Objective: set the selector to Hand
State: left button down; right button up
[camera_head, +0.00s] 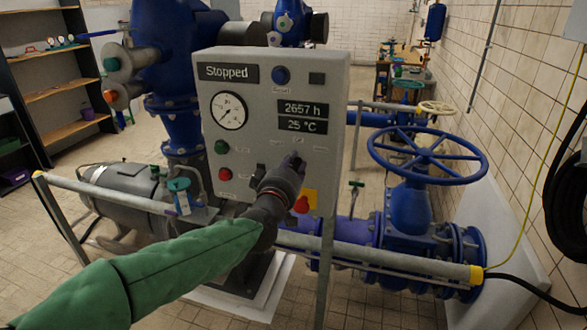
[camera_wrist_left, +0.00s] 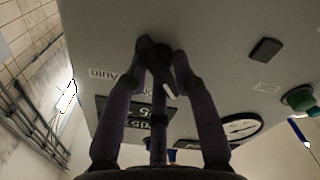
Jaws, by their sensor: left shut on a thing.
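The selector (camera_wrist_left: 160,66) is a black knob with a long handle on the grey face of the control panel (camera_head: 258,92). My left gripper (camera_head: 292,164) reaches the panel's lower right part and mostly hides the knob in the head view. In the left wrist view, the fingers of my left gripper (camera_wrist_left: 160,60) are closed on the knob, one on each side. The handle lies at a slant there. An "Auto" label (camera_wrist_left: 101,74) is left of the knob in that upside-down view. I cannot read a Hand label. My right gripper is not in view.
The panel has a "Stopped" display (camera_head: 228,72), a gauge (camera_head: 229,111), a green button (camera_head: 222,147) and a red button (camera_head: 225,174). A red emergency button (camera_head: 302,204) is close below my gripper. A grey rail (camera_head: 385,260) crosses in front; a blue handwheel (camera_head: 428,155) stands right.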

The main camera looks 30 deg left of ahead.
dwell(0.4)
pick_arm(q)
jog(key=c, duration=1.1)
grip_release()
jog(key=shift+d, duration=0.1)
jog(key=shift+c, duration=0.2)
jog(key=v, duration=1.2)
